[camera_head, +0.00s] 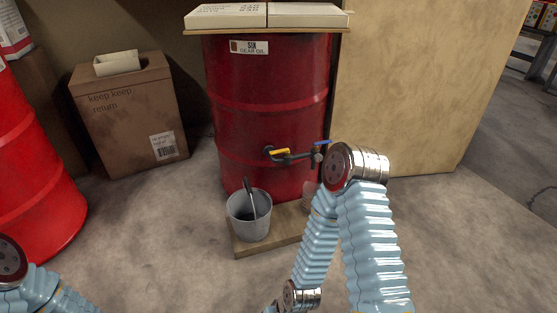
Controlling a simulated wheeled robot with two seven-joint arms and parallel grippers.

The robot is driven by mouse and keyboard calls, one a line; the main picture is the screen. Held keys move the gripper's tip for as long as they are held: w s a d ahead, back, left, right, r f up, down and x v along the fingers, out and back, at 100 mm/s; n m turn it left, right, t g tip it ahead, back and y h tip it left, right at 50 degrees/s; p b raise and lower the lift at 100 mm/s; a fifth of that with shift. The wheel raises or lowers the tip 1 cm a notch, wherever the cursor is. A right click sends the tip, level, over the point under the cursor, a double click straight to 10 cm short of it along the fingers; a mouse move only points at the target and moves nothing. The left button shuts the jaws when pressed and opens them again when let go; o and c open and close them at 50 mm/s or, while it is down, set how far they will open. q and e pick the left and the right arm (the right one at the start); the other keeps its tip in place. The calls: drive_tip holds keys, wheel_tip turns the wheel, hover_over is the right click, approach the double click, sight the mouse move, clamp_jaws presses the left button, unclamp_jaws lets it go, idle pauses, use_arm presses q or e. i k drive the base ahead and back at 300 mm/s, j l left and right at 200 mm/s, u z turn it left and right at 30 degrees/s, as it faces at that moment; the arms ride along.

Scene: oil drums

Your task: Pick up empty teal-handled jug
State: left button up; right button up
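I see no teal-handled jug clearly in the head view. A pale, see-through vessel (308,192) stands at the foot of the red drum, partly hidden behind my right arm; I cannot tell its handle colour or whether it is empty. My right arm, in light blue ribbed sleeves, bends at a metal joint in front of the drum and runs back down to the bottom edge. Its gripper is out of frame. Only a part of my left arm shows at the lower left corner, and its gripper is also out of frame.
A grey bucket (240,222) holding a dark-handled tool stands on a wooden board (262,243). A cardboard box (125,120) and another red drum (30,170) stand left. The front floor is clear.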

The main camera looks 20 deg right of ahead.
sight(309, 189)
drive_tip(key=i+l+u, duration=0.1)
drive_tip(key=l, duration=0.25)
drive_tip(key=i+l+u, duration=0.1)
drive_tip(key=l, duration=0.3)
drive_tip(key=i+l+u, duration=0.1)
drive_tip(key=i+l, duration=0.15)
drive_tip(key=i+l+u, duration=0.1)
drive_tip(key=l, duration=0.4)
drive_tip(key=i+l+u, duration=0.1)
drive_tip(key=l, duration=0.3)
drive_tip(key=i+l+u, duration=0.1)
drive_tip(key=l, duration=0.3)
